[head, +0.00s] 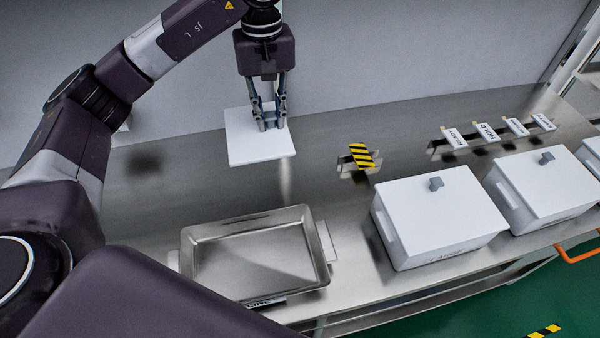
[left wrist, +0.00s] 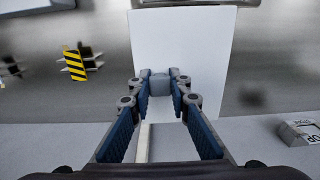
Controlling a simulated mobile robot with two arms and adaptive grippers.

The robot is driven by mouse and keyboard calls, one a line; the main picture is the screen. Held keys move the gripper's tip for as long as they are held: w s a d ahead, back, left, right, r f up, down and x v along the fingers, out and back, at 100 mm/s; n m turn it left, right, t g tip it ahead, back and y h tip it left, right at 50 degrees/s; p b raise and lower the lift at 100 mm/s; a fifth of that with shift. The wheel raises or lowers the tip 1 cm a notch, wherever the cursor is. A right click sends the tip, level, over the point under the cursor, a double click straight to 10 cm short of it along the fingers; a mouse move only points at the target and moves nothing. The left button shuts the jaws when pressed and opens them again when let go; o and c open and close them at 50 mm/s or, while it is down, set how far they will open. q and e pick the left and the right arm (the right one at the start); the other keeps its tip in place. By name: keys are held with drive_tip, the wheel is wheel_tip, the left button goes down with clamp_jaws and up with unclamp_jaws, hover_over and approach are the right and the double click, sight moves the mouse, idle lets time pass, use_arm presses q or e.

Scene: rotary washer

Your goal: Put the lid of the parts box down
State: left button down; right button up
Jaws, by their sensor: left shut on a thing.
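The lid (head: 258,147) is a flat white square plate, held roughly level at the back left of the metal counter. My left gripper (head: 268,122) points down over it and is shut on its grey knob. In the left wrist view, the knob (left wrist: 160,84) sits between the fingertips of the left gripper (left wrist: 161,82), with the white lid (left wrist: 185,40) beyond. The lid seems slightly above the counter, but I cannot tell the gap exactly. My right gripper is not in view.
An empty metal tray (head: 189,238) stands at the front. White lidded boxes (head: 405,245) stand to the right. A yellow-black striped piece (head: 362,155) and labelled tags (head: 487,132) are behind them. The counter (head: 330,195) between tray and striped piece is clear. A wall is behind.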

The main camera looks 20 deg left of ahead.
sight(271, 129)
use_arm(q)
drive_tip(key=shift+s+d+f, duration=0.2)
drive_tip(key=shift+f, duration=0.2)
wheel_tip(271, 129, down, 3)
drive_tip(key=shift+s+f, duration=0.1)
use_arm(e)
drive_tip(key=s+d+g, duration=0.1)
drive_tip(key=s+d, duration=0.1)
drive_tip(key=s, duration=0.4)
use_arm(q)
wheel_tip(271, 129, down, 11)
drive_tip(key=p, duration=0.3)
drive_tip(key=shift+a+f, duration=0.1)
drive_tip(key=shift+a, duration=0.05)
wheel_tip(271, 129, down, 4)
drive_tip(key=shift+f+p, duration=0.1)
drive_tip(key=shift+p, duration=0.6)
drive_tip(key=shift+w+f, duration=0.1)
drive_tip(key=shift+w, duration=0.1)
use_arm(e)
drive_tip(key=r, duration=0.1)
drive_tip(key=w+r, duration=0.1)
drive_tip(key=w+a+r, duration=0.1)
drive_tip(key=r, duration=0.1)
use_arm(q)
drive_tip(key=shift+f, duration=0.1)
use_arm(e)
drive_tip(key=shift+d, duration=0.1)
